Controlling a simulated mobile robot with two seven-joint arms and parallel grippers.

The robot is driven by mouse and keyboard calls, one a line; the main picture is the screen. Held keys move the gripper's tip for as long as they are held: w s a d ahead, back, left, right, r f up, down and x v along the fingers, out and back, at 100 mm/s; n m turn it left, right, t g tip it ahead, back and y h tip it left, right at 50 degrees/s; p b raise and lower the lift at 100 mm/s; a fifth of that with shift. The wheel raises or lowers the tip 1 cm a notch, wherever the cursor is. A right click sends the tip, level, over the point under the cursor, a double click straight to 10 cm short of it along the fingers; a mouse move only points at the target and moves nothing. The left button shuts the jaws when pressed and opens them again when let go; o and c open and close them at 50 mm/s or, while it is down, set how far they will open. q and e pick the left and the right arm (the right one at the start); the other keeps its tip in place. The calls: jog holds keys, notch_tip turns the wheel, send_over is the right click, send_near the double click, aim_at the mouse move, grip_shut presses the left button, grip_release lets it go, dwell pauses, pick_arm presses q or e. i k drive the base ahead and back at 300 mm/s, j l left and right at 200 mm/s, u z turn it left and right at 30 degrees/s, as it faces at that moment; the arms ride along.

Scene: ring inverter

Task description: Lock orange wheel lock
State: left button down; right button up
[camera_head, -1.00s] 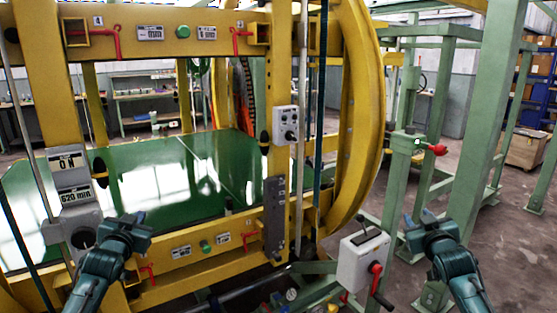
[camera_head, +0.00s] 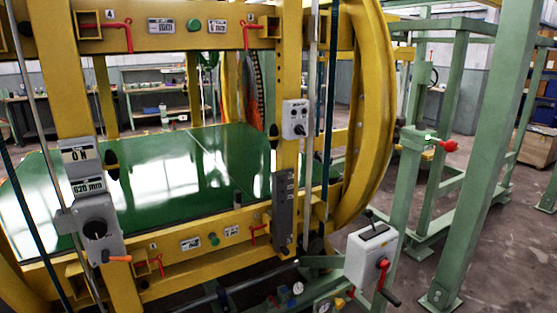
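An orange handle (camera_head: 118,259) sticks out to the right at the bottom of a grey unit with a round dark dial (camera_head: 97,232) on the left yellow post. I cannot tell for sure whether this handle is the orange wheel lock. Above the dial are displays, the lower one reading 620 mm (camera_head: 88,186). The large yellow ring (camera_head: 376,110) curves down the right side of the yellow frame. A red knob (camera_head: 450,145) sits on a green post to the right. Neither of my grippers is in view.
A white box with a red-and-black handle (camera_head: 371,256) stands at the lower right. A grey control box (camera_head: 295,119) is on the right yellow post. Red levers (camera_head: 118,33) sit along the yellow beams. A green table surface (camera_head: 150,180) lies behind. Bare floor shows at right.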

aim_at(106, 258)
jog(key=i+l+u, duration=0.2)
jog(key=l+u, duration=0.2)
jog(key=i+u, duration=0.1)
jog(key=i, duration=0.25)
jog(key=i+l+u, duration=0.1)
jog(key=i, duration=0.2)
